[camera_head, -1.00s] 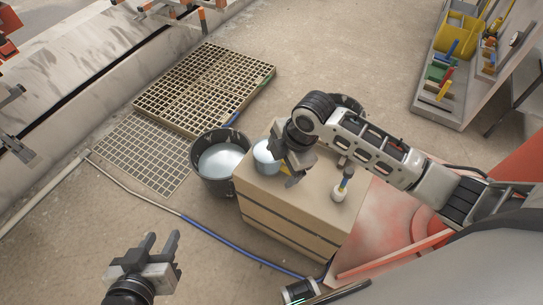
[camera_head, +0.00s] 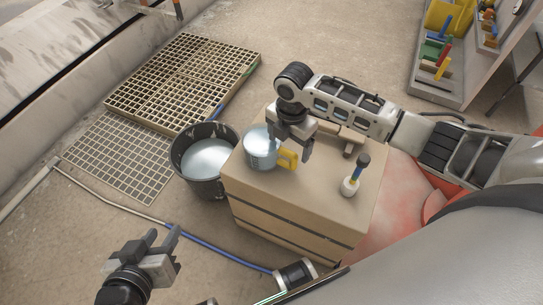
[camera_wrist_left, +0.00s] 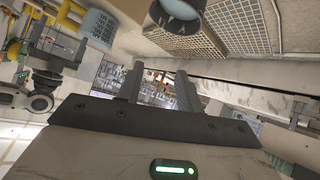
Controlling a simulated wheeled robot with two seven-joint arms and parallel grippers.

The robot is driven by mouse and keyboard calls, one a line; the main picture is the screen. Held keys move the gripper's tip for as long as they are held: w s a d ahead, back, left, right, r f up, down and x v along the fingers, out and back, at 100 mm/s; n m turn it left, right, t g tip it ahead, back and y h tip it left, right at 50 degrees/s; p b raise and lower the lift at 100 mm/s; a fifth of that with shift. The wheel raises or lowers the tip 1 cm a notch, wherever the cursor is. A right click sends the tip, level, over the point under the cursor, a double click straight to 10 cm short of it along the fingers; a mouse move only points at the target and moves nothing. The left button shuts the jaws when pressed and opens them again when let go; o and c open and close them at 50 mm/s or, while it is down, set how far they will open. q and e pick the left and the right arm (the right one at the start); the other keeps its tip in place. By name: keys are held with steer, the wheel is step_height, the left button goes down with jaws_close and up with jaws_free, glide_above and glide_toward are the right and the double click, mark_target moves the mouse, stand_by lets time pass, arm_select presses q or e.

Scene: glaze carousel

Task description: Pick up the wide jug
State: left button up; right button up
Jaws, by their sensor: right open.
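The wide jug (camera_head: 259,150) is light blue with a yellow handle (camera_head: 288,159). It stands upright near the back left of the tan cabinet top in the head view. My right gripper (camera_head: 292,146) is open and points down just above and beside the jug, on its handle side. It hides part of the jug's right side, and I cannot tell whether it touches it. My left gripper (camera_head: 163,238) is open and empty, low at the left over the floor. Its two spread fingers also show in the left wrist view (camera_wrist_left: 159,90).
The tan cabinet (camera_head: 322,205) carries a small white bottle (camera_head: 349,187) with a dark-topped brush. A dark bucket (camera_head: 182,174) of pale liquid stands left of it. Floor grates (camera_head: 116,160), a blue hose (camera_head: 225,255) and a tool rack (camera_head: 430,78) lie around.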

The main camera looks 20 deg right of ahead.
mark_target(286, 161)
steer(key=shift+f+b, duration=0.35)
steer(key=shift+f, duration=1.1)
steer(key=f, duration=0.1)
steer(key=f+b, duration=0.1)
steer(key=f, duration=0.1)
steer(key=shift+s+a+f+b, duration=0.1)
steer(key=shift+a+f+b, duration=0.15)
steer(key=shift+f+b, duration=0.1)
steer(key=shift+f, duration=0.5)
steer(key=c, duration=1.5)
arm_select(q)
steer(key=shift+w+d+f, duration=0.15)
steer(key=shift+d+f, duration=0.15)
steer(key=shift+f, duration=0.25)
steer(key=shift+w+d+f, duration=0.1)
steer(key=shift+d+f, duration=0.15)
steer(key=shift+f, duration=0.3)
arm_select(e)
steer(key=shift+r, duration=0.1)
steer(key=shift+c, duration=0.6)
steer(key=shift+r, duration=0.15)
